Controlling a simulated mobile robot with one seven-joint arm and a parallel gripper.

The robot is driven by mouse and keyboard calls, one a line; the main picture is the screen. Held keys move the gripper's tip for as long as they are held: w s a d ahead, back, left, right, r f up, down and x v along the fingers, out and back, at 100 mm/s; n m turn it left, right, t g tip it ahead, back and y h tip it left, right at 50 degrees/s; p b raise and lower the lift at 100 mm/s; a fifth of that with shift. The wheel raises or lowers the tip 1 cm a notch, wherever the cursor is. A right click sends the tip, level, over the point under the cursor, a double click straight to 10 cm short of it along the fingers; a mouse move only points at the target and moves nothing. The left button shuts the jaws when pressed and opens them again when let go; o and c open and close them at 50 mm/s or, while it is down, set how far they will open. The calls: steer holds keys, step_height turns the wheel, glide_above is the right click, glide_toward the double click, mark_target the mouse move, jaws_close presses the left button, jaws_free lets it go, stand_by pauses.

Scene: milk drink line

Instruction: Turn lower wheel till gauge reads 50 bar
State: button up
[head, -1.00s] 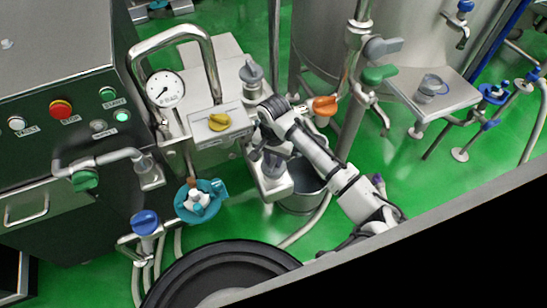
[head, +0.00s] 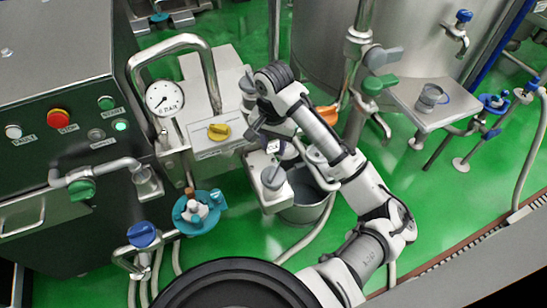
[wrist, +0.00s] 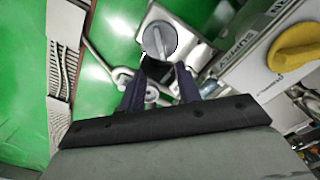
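The lower wheel (head: 273,178) is a grey round knob on the steel block below the supply panel. In the wrist view the grey knob (wrist: 158,40) with a raised grip bar shows just beyond my fingertips. My gripper (wrist: 160,72) has its two dark fingers apart, with nothing clearly held between them. In the head view my gripper (head: 258,140) is partly hidden by my arm, above and left of the lower wheel. The round white gauge (head: 165,98) has its needle pointing down-left, near its zero end; the exact reading is too small to tell.
A yellow knob (head: 218,130) on the supply panel is close to my gripper's left. An upper grey wheel (head: 248,85) stands behind it. An orange handle (head: 328,115) and a steel bucket (head: 306,205) are close on the right. Hoses cross the green floor.

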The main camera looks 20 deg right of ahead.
step_height(320, 180, up, 2)
steer(key=shift+r, duration=0.1)
stand_by(3.6)
